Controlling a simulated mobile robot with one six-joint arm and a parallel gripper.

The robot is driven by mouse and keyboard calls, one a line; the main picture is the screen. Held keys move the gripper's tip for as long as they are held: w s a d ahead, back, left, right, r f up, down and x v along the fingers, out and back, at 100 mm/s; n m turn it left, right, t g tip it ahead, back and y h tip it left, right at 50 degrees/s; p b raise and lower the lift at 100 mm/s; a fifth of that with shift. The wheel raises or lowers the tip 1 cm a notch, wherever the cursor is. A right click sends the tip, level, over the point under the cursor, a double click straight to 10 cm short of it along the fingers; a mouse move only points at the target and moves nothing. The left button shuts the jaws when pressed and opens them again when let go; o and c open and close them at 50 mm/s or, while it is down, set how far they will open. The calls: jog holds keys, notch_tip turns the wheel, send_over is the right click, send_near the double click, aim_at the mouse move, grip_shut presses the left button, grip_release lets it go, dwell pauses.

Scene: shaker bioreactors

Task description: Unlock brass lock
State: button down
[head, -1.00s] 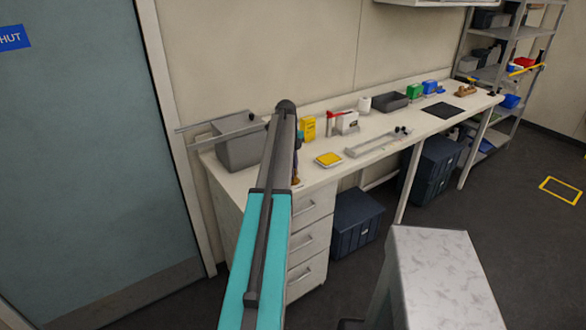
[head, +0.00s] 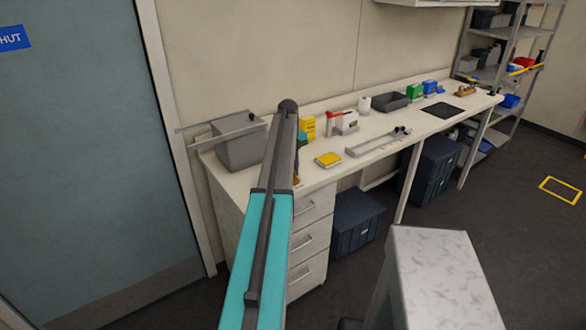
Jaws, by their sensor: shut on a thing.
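I cannot make out a brass lock for certain. A small brass-brown object (head: 466,90) sits at the far right end of the bench, too small to tell what it is. A long, low pale grey device (head: 376,142) with small dark knobs at its right end lies on the middle of the bench. My teal and dark grey arm rises through the middle of the view and covers part of the bench. My gripper does not show clearly; it is hidden behind the arm. Small teal and brown parts show just beside the arm's upper end, and I cannot tell what they belong to.
The white bench (head: 240,182) holds a grey box (head: 238,148), a yellow pad (head: 327,160), a yellow box (head: 307,126), a dark tray (head: 390,102) and a black mat (head: 442,110). Dark crates (head: 356,222) stand underneath. A shelf rack (head: 500,75) stands at right.

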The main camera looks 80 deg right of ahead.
jog(key=shift+a+f, duration=0.15)
jog(key=shift+f, duration=0.15)
jog(key=c, duration=1.8)
grip_release()
jog(key=shift+o, duration=0.6)
jog(key=shift+r, duration=0.1)
jog(key=shift+d+r, duration=0.15)
jog(key=shift+d, duration=0.05)
notch_tip(320, 180, up, 13)
jog(key=w+d, duration=0.1)
jog(key=shift+r, duration=0.15)
jog(key=shift+d, duration=0.1)
